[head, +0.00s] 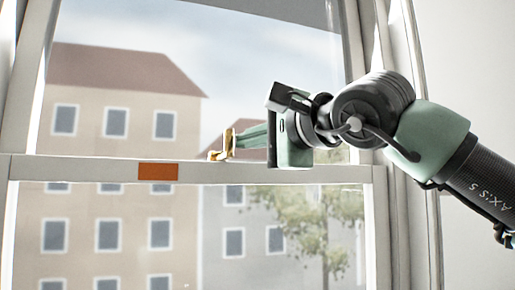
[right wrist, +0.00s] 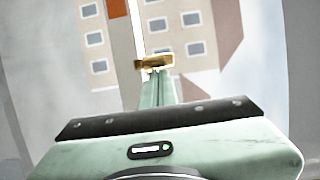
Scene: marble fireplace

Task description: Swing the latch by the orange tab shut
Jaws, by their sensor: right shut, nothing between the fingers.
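The brass latch (head: 222,146) sits on the window's middle rail, right of the orange tab (head: 158,172) on the rail's face. The latch's upper part stands up from its base. My right gripper (head: 240,141) comes in from the right with its fingers shut and empty. Its fingertips are at the latch, and I cannot tell if they touch it. In the right wrist view the latch (right wrist: 154,62) lies just beyond the fingertips (right wrist: 156,78), and part of the orange tab (right wrist: 118,8) shows at the top. My left gripper is not in view.
The white window rail (head: 90,168) runs across the sash, with glass above and below. The window's right frame (head: 405,220) stands behind my right arm. Buildings and a tree are outside. The space left of the latch above the rail is clear.

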